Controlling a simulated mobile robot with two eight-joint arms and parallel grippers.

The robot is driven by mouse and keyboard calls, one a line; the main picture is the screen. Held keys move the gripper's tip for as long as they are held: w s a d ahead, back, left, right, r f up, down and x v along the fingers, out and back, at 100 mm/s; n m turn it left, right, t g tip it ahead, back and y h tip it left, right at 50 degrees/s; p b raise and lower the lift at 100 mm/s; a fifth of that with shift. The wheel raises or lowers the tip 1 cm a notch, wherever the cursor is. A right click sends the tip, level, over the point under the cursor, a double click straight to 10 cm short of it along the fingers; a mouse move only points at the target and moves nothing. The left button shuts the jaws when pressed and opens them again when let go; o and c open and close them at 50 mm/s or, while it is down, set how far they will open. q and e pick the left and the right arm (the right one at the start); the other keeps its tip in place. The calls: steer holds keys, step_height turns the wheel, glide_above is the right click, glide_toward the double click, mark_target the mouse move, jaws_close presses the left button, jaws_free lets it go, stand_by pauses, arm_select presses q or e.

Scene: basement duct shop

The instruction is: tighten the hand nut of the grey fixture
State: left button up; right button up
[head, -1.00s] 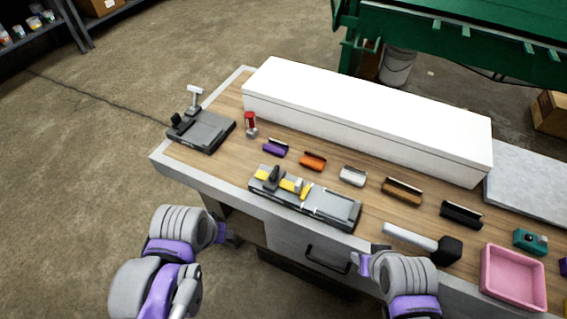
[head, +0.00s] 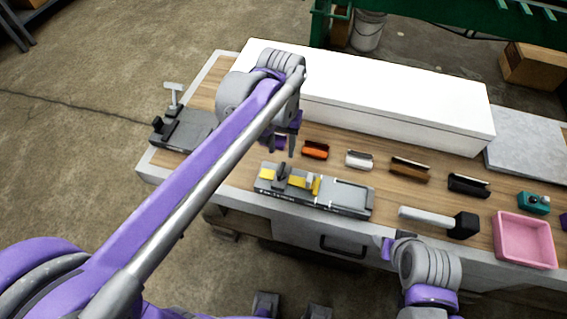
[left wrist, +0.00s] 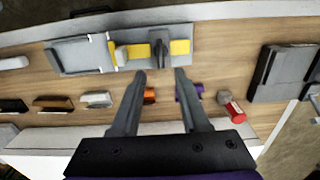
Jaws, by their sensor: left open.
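A grey fixture (head: 345,199) with yellow pads lies near the bench's front edge; it also shows in the left wrist view (left wrist: 82,53). A dark upright knob (left wrist: 160,47), which looks like the hand nut, stands on it between the yellow pads. My left gripper (head: 283,150) is open and empty, fingers pointing down over the bench behind the fixture. In the left wrist view the fingertips (left wrist: 160,73) straddle the line of the knob, apart from it. My right gripper (head: 388,248) is low by the bench front; its jaw opening is unclear.
Another dark grey device (head: 182,130) with a T-handle stands at the left end. Coloured clips, orange (head: 315,150), white (head: 359,159) and others, line up behind the fixture before a long white box (head: 400,105). A mallet (head: 440,220) and pink tray (head: 524,240) lie right. A red cylinder (left wrist: 233,108) stands nearby.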

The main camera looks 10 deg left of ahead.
mark_target(282, 169)
arm_select(q)
step_height(282, 169, down, 9)
steer(key=shift+f+b, duration=0.1)
steer(key=shift+b, duration=0.25)
steer(key=shift+c, duration=0.3)
jaws_close()
